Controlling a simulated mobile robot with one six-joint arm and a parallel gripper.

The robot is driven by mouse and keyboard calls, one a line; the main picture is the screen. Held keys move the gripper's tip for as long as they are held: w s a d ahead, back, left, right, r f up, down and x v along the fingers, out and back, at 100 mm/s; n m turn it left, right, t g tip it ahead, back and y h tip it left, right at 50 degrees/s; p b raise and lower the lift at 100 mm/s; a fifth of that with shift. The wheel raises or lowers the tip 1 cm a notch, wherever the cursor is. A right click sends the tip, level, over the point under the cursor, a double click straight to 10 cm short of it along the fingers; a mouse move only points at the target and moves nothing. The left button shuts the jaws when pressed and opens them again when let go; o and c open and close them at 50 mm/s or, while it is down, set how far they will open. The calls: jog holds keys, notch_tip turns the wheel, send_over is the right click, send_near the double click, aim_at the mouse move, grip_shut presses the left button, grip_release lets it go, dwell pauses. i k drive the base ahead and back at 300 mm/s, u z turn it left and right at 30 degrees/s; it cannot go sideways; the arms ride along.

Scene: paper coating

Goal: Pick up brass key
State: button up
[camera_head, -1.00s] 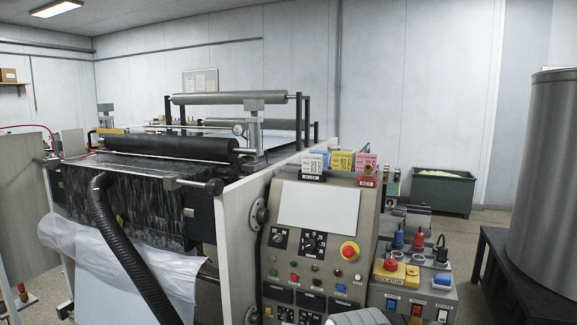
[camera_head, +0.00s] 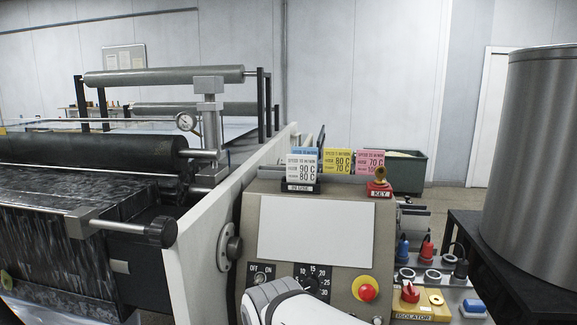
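The brass key (camera_head: 380,174) stands upright in a small red holder (camera_head: 379,189) labelled KEY. The holder sits on the top right corner of the grey control panel (camera_head: 388,235). The key looks small, and its lower part is hidden in the holder. A white rounded part of my arm shows at the bottom centre, in front of the panel's lower part. My gripper's fingers are not visible in this view.
Blue, yellow (camera_head: 337,160) and pink (camera_head: 371,161) cards stand along the panel's top. A red emergency button (camera_head: 367,290) is at the panel's lower right. An isolator box (camera_head: 422,312) with plugs lies right of it. A large metal drum (camera_head: 540,160) stands on a dark table (camera_head: 463,228).

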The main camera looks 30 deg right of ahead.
aim_at(380, 171)
jog(key=z, duration=0.6)
jog(key=i, duration=0.85)
jog(key=z, duration=0.6)
